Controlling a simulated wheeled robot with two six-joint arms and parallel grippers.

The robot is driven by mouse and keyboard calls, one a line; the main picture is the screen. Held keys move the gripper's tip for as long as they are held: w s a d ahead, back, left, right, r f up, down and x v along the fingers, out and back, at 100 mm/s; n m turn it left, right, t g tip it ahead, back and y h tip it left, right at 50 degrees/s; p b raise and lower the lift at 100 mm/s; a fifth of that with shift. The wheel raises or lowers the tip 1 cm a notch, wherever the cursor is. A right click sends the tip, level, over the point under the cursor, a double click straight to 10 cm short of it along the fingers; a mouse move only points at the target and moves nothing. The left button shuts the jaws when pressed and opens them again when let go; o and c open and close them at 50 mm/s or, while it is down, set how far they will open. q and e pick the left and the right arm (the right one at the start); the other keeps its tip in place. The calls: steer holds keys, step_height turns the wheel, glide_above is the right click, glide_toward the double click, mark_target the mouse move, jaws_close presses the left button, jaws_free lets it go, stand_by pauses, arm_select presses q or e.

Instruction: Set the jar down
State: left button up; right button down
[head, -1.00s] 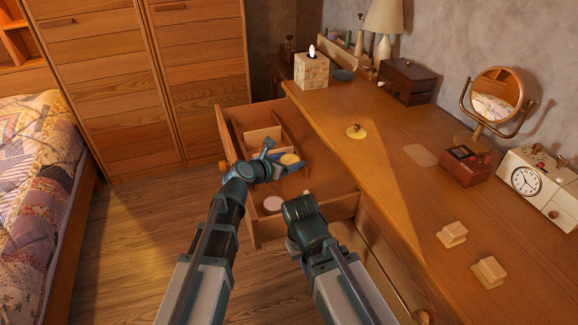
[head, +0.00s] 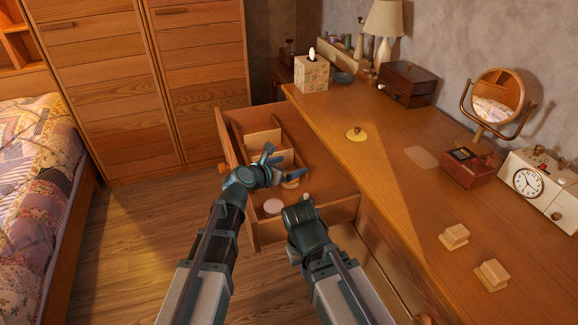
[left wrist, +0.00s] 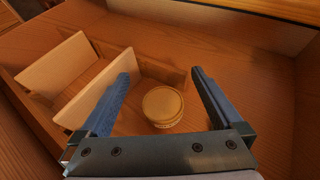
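The jar (head: 291,183), small and round with a tan top, stands upright on the floor of the open drawer (head: 335,207). In the left wrist view the jar (left wrist: 162,104) sits between my left gripper's spread fingers, with clear gaps on both sides. My left gripper (head: 277,162) is open, just above and behind the jar in the head view, and partly covers it. My right arm's wrist (head: 305,222) is over the drawer's near edge; its fingers do not show.
Thin dividers (left wrist: 100,90) stand left of the jar in the drawer. A pale pink round thing (head: 272,206) lies near the drawer's front corner.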

arm_select(q)
steer(key=shift+r, duration=0.15)
steer(key=shift+s+a+r+p, duration=0.15)
steer(key=shift+s+r+p, duration=0.05)
steer(key=shift+r+p, duration=0.25)
steer(key=shift+s+a+r+p, duration=0.1)
steer(key=shift+s+r+p, duration=0.1)
steer(key=shift+r+p, duration=0.25)
steer(key=p+v, duration=0.4)
steer(key=v, duration=0.7)
steer(key=shift+f, duration=0.15)
steer(key=shift+w, duration=0.1)
